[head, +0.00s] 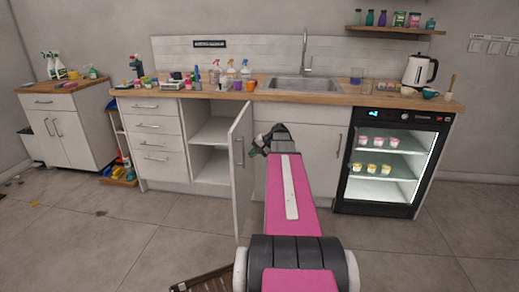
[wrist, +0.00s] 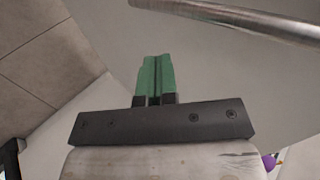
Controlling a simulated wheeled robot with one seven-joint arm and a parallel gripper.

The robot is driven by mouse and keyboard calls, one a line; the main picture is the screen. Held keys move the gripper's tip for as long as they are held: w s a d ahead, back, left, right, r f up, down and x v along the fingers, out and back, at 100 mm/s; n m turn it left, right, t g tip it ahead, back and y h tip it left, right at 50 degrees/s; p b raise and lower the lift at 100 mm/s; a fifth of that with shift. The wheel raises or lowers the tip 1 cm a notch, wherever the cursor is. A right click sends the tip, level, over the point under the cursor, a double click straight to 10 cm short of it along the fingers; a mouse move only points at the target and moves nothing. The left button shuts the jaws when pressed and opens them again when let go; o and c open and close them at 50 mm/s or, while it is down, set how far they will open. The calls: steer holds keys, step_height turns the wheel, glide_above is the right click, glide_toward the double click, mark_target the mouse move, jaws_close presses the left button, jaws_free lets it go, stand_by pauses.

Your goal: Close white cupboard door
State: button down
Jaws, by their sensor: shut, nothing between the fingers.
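The white cupboard door (head: 241,168) stands wide open below the counter, swung out towards me. The shelves of the open cupboard (head: 209,150) show to its left. The door has a vertical metal handle (head: 239,150), and a metal bar like it crosses the top right of the wrist view (wrist: 240,20). My gripper (head: 258,144) is just right of the door, near its upper part and at about handle height. In the wrist view its green fingers (wrist: 155,78) are together and empty, in front of a pale surface. I cannot tell whether they touch the door.
A sink (head: 303,85), bottles and a kettle (head: 419,70) stand on the wooden counter. A lit glass-front fridge (head: 387,162) is at the right. A dark slatted object (head: 203,281) lies on the floor at the bottom.

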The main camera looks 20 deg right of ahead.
mark_target(238, 157)
steer(key=w+a, duration=0.1)
steer(key=w+a+f, duration=0.1)
steer(key=a, duration=0.1)
steer(key=shift+w+a, duration=0.4)
steer(key=shift+a, duration=0.15)
steer(key=shift+a, duration=0.1)
